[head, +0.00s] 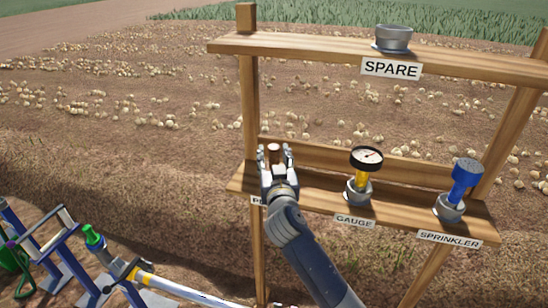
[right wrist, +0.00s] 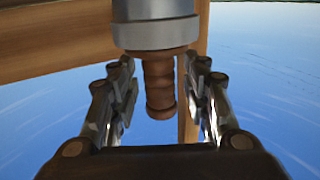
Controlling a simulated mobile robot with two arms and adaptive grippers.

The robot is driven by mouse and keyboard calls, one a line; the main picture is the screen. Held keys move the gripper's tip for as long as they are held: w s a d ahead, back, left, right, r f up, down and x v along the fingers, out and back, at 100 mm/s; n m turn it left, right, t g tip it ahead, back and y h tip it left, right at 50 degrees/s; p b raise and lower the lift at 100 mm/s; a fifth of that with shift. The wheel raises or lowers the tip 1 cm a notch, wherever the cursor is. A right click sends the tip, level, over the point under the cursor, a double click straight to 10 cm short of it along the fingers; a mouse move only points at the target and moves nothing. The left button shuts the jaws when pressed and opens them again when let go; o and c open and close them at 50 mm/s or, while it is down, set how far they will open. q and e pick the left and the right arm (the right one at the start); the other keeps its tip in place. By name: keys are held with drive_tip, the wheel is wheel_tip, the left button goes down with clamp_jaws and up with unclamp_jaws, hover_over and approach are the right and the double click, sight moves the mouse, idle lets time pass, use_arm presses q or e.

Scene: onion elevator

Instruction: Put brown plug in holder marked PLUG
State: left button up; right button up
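The brown plug (head: 273,149) shows between the fingers of my right gripper (head: 275,156) at the left end of the lower shelf. In the right wrist view, the ribbed brown plug (right wrist: 159,85) projects from a grey cylindrical holder (right wrist: 155,33). My right gripper's fingers stand on both sides of the plug, with gaps between them and it. The label (head: 257,200) below is mostly hidden by my gripper; only its first letters show. How deep the plug sits cannot be told. My left gripper is not in view.
On the wooden lower shelf (head: 400,210), a gauge (head: 366,160) stands in the GAUGE holder and a blue sprinkler (head: 465,175) in the SPRINKLER holder. The SPARE holder (head: 393,39) is on the upper shelf. A pipe with a green fitting (head: 93,236) lies lower left.

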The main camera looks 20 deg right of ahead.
drive_tip(key=shift+r+p, duration=0.55)
drive_tip(key=s+a+b, duration=0.2)
drive_tip(key=s+b, duration=0.1)
drive_tip(key=s, duration=0.8)
drive_tip(key=shift+s+a+f, duration=0.2)
drive_tip(key=shift+s, duration=0.2)
